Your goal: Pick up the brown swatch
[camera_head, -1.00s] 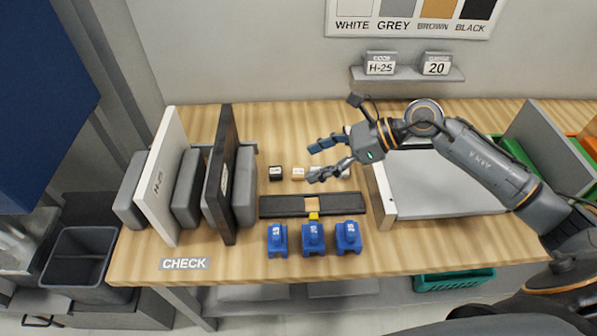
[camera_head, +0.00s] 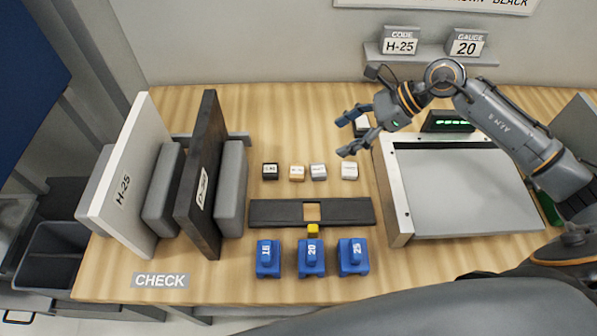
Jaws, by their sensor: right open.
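The brown swatch (camera_head: 297,173) is a small tan-sided block with a pale labelled top. It lies on the wooden table in a row of small blocks, between the black swatch (camera_head: 270,171) and a grey-looking swatch (camera_head: 319,171). A white swatch (camera_head: 349,171) ends the row at the right. My right gripper (camera_head: 345,137) is open, its fingers pointing left, above and behind the white swatch. It is apart from the brown swatch, to its right and farther back. My left gripper is out of view.
A black bar (camera_head: 343,211) with a tan square window lies in front of the swatches. Several blue numbered blocks (camera_head: 311,259) stand before it. Upright white (camera_head: 127,180) and black (camera_head: 203,178) panels stand left. A grey-topped box (camera_head: 462,192) stands right.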

